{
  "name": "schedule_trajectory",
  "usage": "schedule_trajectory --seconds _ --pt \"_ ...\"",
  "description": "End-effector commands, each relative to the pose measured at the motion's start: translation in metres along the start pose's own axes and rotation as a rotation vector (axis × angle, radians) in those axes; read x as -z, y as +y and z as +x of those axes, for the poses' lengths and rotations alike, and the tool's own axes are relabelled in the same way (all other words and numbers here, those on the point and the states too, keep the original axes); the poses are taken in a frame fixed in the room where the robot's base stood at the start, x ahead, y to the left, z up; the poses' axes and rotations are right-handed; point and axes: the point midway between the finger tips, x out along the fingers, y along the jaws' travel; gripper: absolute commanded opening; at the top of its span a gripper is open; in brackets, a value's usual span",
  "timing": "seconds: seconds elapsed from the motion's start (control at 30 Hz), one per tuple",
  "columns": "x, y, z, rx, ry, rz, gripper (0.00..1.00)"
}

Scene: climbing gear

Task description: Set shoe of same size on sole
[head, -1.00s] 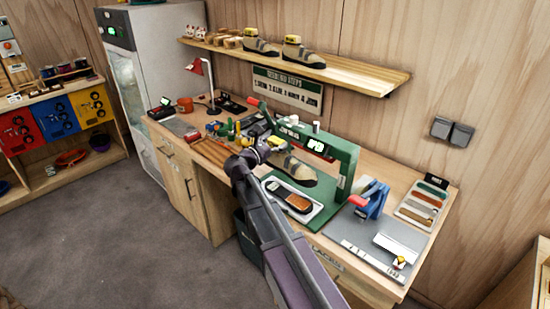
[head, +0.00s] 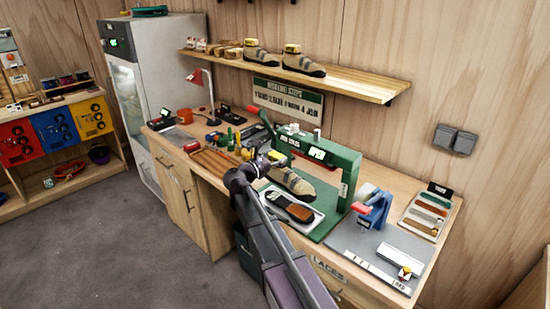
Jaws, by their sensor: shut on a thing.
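A beige and dark shoe (head: 291,183) is in the green press (head: 343,170), toe pointing right. My gripper (head: 268,159) is shut at the shoe's heel end, by its yellow tag. My arm and the tag partly hide the grip. A dark sole (head: 298,212) with an orange-brown part lies in a pale tray (head: 270,213) on the press's green base. The shoe is just behind and above the sole in the picture; I cannot tell whether they touch. Two similar shoes with yellow tags, one left (head: 262,58) and one right (head: 303,65), stand on the wall shelf.
The press frame arches behind and right of the shoe. A blue and red device (head: 372,205) stands right of it on a grey mat (head: 350,240). A rack of coloured strips (head: 428,212) is at the far right. Tools and a red lamp (head: 200,78) crowd the bench's left.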

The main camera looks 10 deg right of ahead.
Motion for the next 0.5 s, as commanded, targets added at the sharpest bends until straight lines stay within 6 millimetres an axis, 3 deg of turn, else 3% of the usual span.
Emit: schedule_trajectory --seconds 0.5 --pt "0.03 0.0 0.0 0.0 -0.002 -0.001 0.27"
